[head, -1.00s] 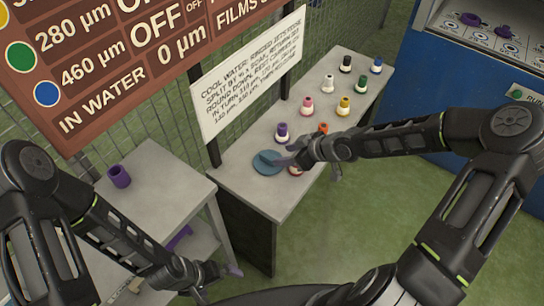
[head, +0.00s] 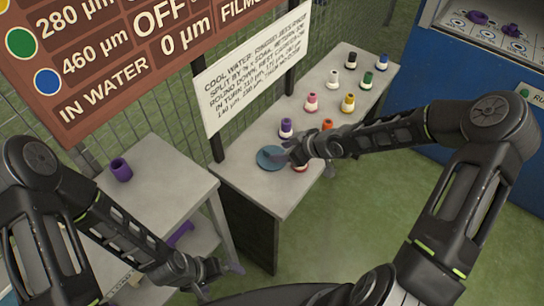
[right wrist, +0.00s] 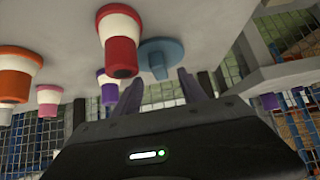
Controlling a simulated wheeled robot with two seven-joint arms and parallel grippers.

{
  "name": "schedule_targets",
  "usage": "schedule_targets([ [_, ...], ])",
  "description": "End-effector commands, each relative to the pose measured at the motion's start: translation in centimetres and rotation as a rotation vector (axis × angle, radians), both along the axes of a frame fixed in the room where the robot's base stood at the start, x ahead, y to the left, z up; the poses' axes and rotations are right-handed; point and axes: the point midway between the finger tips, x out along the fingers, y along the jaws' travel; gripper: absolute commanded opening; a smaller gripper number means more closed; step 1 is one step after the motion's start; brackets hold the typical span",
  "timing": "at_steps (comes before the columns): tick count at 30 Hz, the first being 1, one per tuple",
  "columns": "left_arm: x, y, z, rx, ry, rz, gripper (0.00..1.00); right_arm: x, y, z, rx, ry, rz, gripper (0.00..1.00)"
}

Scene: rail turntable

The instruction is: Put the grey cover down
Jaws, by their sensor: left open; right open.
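The cover (head: 268,158) looks blue-grey, a flat disc lying on the near end of the long grey table (head: 262,195). In the right wrist view the cover (right wrist: 172,48) shows with a short knob. My right gripper (head: 287,153) is open beside the cover, fingers pointing at it. In the right wrist view its fingers (right wrist: 158,88) lie either side of the knob's line, with a gap to each side; I see no grip on it. My left gripper (head: 220,280) is open and empty, low beside the small table.
A red-and-white bottle (right wrist: 118,40) stands close to the cover and my right gripper. A purple-capped bottle (head: 286,127), an orange-capped one (head: 327,125) and several others stand further along. A purple cup (head: 121,169) is on the small table (head: 165,195). A sign (head: 250,75) rises behind.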

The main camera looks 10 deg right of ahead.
Motion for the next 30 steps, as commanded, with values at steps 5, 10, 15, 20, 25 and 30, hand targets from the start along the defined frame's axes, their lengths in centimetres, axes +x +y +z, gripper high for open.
schedule_targets([
  [5,0.1,0.0,-0.6,-0.002,-0.002,-0.001,1.0,1.5,1.4,-1.8,0.001,0.0,0.004,0.49],
  [10,0.1,0.0,-0.7,-0.002,-0.003,-0.001,1.0,2.2,1.9,-2.8,-0.001,0.001,0.001,0.49],
  [15,0.1,0.0,-0.6,-0.002,-0.003,-0.001,1.0,2.3,1.8,-2.8,-0.001,0.001,0.0,0.49],
  [20,0.1,0.0,-0.6,-0.002,-0.003,-0.001,1.0,2.3,1.8,-2.8,-0.001,0.001,0.0,0.49],
  [25,0.1,0.0,-0.6,-0.002,-0.003,-0.001,1.0,2.3,1.8,-2.8,-0.001,0.001,0.0,0.49],
  [30,0.1,0.0,-0.6,-0.002,-0.003,-0.001,1.0,2.3,1.8,-2.8,-0.001,0.001,0.0,0.43],
])
